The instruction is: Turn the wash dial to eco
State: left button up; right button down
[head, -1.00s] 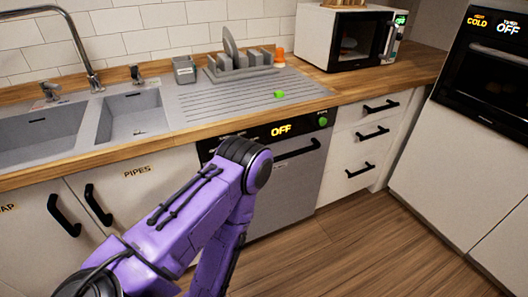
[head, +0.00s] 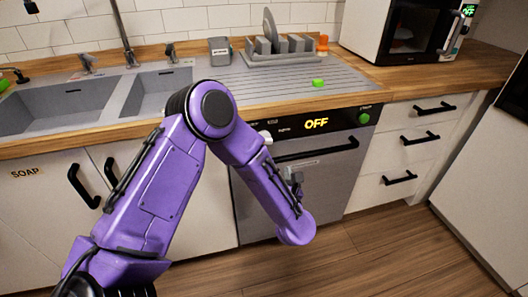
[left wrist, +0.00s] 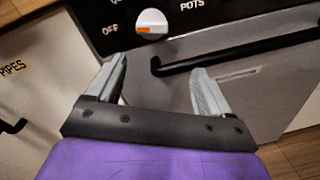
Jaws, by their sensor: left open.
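The wash dial (left wrist: 152,24) is a white knob with an orange mark on the dishwasher's black panel. Its mark is on the left side, toward an OFF label, and a POTS label is to its right. The dishwasher display (head: 316,124) reads OFF. My left gripper (left wrist: 158,78) is open and empty, its two fingers apart below the dial and in front of the dishwasher door, not touching the dial. My right gripper is not in view.
The black dishwasher handle (left wrist: 235,52) runs close to the right finger. A green button (head: 364,118) is at the panel's right end. The counter above holds a dish rack (head: 283,58) and a green block (head: 318,83). Drawers (head: 420,138) stand to the right, a sink (head: 160,90) to the left.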

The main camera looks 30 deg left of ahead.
aim_at(268, 140)
pick_arm(q)
jog(key=w+a+n, duration=0.1)
jog(key=w+a, duration=0.1)
jog(key=w+a+r+n+p, duration=0.1)
jog(key=w+a, duration=0.1)
jog(key=a, duration=0.1)
jog(key=w+a+y, duration=0.1)
jog(key=w+a, duration=0.2)
jog(key=shift+w+a+r+n+g, duration=0.1)
jog(key=shift+a+r+n+g, duration=0.2)
jog(key=shift+n, duration=0.1)
jog(key=c, duration=1)
